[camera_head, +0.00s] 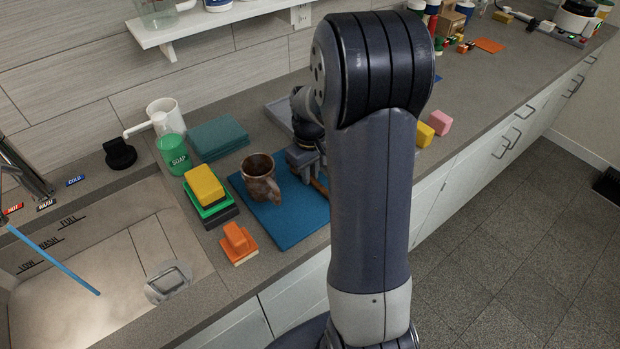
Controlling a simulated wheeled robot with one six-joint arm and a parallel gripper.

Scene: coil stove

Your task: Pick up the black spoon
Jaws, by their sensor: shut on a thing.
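My gripper (305,165) shows only partly, at the left edge of my own arm, over the blue mat (283,222). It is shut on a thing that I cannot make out. A thin brown piece shows just below the gripper at the arm's edge. I cannot tell what it is. I cannot make out the black spoon. My arm covers the right part of the mat and the counter behind it. A brown mug (260,178) stands on the mat, left of the gripper, with its handle toward the front.
Left of the mat are stacked sponges (207,190), an orange block (238,242), a green soap bottle (173,152) and the sink (100,270). Folded teal cloths (217,138) lie behind. Yellow (424,134) and pink (439,122) blocks sit right of my arm.

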